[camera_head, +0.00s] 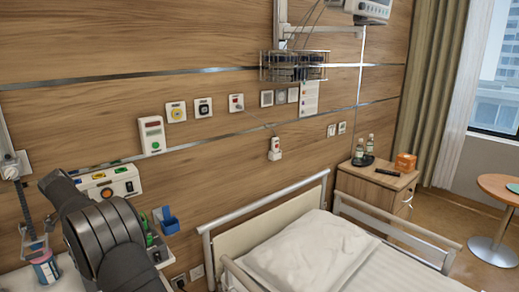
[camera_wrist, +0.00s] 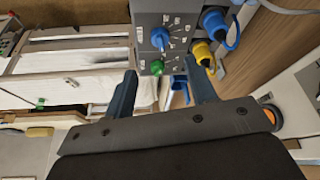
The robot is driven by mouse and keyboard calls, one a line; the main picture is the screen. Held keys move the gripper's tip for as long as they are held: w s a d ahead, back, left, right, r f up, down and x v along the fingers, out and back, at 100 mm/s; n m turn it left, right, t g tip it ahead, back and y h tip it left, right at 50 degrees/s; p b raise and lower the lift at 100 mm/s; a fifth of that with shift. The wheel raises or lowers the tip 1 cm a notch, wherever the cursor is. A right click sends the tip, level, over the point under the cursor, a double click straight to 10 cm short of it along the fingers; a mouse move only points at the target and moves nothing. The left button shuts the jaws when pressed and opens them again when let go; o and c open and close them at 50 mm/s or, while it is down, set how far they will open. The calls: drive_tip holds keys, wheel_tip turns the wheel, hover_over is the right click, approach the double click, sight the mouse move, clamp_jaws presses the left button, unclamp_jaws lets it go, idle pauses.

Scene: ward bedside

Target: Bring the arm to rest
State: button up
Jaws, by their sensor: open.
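My gripper (camera_wrist: 162,78) shows in the wrist view with its two dark blue fingers spread apart and nothing between them. Beyond the fingertips is a grey panel (camera_wrist: 149,22) with a blue knob (camera_wrist: 161,38) and a green knob (camera_wrist: 157,68). I cannot tell whether a finger touches anything. In the head view my black arm (camera_head: 100,235) rises at the lower left in front of the wall. My gripper is hidden or out of frame there.
A bed with a white pillow (camera_head: 312,250) and metal rails stands right of my arm. A blue holder (camera_head: 167,220) and a white control box (camera_head: 106,184) are close to my arm. A bedside cabinet (camera_head: 372,188) carries bottles and an orange box (camera_head: 405,162). A round table (camera_head: 497,188) stands far right.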

drive_tip(key=x, duration=1)
drive_tip(key=shift+w+d+f, duration=0.15)
drive_tip(key=shift+w+f, duration=0.05)
drive_tip(key=shift+s+d+r+n+y, duration=0.1)
drive_tip(key=shift+r+n+y, duration=0.15)
drive_tip(key=shift+n, duration=0.65)
drive_tip(key=n+y, duration=0.1)
drive_tip(key=n, duration=0.2)
drive_tip(key=n+y, duration=0.1)
drive_tip(key=n, duration=0.2)
drive_tip(key=shift+d+n+y, duration=0.25)
drive_tip(key=shift+n, duration=0.05)
drive_tip(key=shift+d+f+n+y, duration=0.1)
drive_tip(key=shift+n+y, duration=0.35)
drive_tip(key=shift+n, duration=0.7)
drive_tip(key=shift+d+n+y, duration=0.1)
drive_tip(key=shift+n+y, duration=0.35)
drive_tip(key=shift+n, duration=0.7)
drive_tip(key=shift+w+n+g+y, duration=0.1)
drive_tip(key=shift+n+g+y, duration=0.25)
drive_tip(key=shift+n, duration=0.75)
drive_tip(key=shift+w+n+g+y, duration=0.15)
drive_tip(key=shift+n+g, duration=0.3)
drive_tip(key=shift+n, duration=0.65)
